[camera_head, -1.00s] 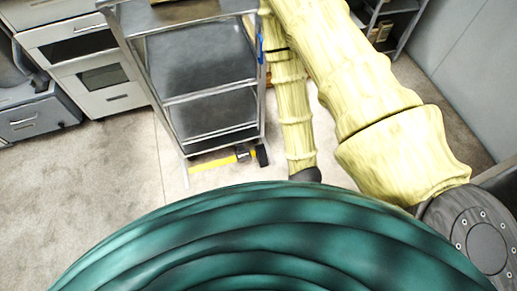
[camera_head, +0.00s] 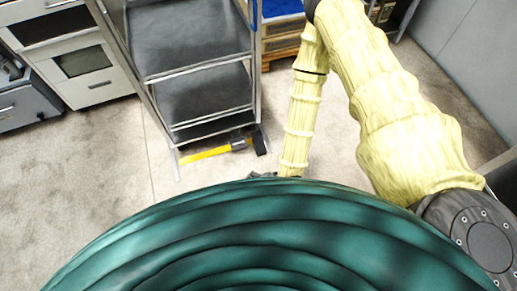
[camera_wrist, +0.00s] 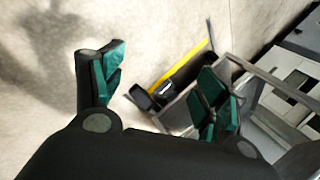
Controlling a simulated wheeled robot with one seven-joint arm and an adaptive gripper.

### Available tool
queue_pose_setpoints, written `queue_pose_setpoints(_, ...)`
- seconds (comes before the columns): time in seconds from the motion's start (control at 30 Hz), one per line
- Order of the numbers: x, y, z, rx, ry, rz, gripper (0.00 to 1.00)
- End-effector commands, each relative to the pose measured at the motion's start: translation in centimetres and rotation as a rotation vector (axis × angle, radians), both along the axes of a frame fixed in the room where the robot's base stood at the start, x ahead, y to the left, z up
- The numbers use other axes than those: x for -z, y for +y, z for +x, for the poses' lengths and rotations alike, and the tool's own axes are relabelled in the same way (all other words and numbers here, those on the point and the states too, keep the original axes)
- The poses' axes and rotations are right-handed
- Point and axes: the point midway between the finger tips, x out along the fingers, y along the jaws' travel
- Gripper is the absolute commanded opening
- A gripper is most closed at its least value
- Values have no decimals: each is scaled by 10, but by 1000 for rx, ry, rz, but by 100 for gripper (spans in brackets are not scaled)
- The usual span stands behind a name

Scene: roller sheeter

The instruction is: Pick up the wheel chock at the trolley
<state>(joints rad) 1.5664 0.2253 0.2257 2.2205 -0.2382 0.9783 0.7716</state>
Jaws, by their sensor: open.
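The wheel chock (camera_head: 259,141) appears as a small black piece joined to or lying against a yellow bar (camera_head: 205,153) on the floor at the foot of the grey metal trolley (camera_head: 203,91). In the wrist view the black piece (camera_wrist: 141,97) and the yellow bar (camera_wrist: 186,66) show beyond and between my fingers. My gripper (camera_wrist: 162,90) is open with green-padded fingers, and nothing is held. The right finger partly covers the trolley's lower frame (camera_wrist: 178,110). In the head view my gripper is mostly hidden behind my green body.
Grey and white cabinets (camera_head: 88,72) stand at the left. A wooden pallet (camera_head: 281,43) with a blue-topped load is behind the trolley. A grey wall (camera_head: 470,60) is at the right. Carpeted floor (camera_head: 110,180) is clear left of the trolley.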

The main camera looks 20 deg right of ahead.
Motion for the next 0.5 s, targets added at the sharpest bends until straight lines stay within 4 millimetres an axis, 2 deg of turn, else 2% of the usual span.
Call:
queue_pose_setpoints(0.03, 28, 5, 10, 65, -13, 45, 73)
queue_pose_setpoints(0.23, 79, 22, 54, 323, -62, 246, 73)
queue_pose_setpoints(0.5, 140, 24, 114, 654, -119, 548, 73)
